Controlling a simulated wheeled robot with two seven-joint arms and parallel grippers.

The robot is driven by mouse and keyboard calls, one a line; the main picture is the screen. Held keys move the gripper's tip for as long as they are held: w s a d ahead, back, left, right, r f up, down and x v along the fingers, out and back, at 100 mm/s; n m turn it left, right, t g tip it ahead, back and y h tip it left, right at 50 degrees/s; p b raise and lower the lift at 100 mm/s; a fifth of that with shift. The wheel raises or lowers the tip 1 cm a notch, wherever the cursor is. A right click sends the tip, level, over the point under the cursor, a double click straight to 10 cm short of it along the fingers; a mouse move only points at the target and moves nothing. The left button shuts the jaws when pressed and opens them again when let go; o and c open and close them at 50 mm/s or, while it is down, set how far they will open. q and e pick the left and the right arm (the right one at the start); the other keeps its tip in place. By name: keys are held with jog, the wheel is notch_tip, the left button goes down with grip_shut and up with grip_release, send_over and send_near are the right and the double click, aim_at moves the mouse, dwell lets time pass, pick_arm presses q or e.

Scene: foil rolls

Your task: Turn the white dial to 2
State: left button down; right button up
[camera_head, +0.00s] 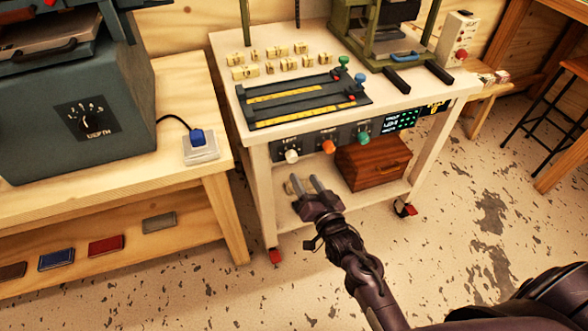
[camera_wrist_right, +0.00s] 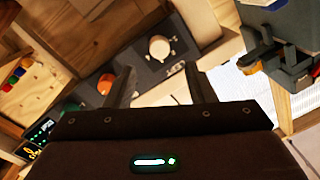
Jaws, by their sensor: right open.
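The white dial (camera_head: 292,156) is the leftmost knob on the dark front panel of the white cart. In the right wrist view the white dial (camera_wrist_right: 159,47) shows ahead of the fingers, roughly centred between them. The numbers around it are too small to read. My right gripper (camera_head: 304,182) is open and empty, just below and in front of the panel, apart from the dial. Its two fingers also show in the right wrist view (camera_wrist_right: 162,88). My left gripper is not in view.
An orange dial (camera_head: 328,147) and a green dial (camera_head: 364,137) sit to the right on the same panel. A wooden chest (camera_head: 373,165) stands on the cart's lower shelf. A wooden bench (camera_head: 212,160) with a grey machine (camera_head: 120,130) is at left.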

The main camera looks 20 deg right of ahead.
aim_at(293, 160)
jog(key=w, duration=0.7)
jog(key=shift+w+a, duration=0.15)
jog(key=shift+a, duration=0.2)
jog(key=c, duration=1)
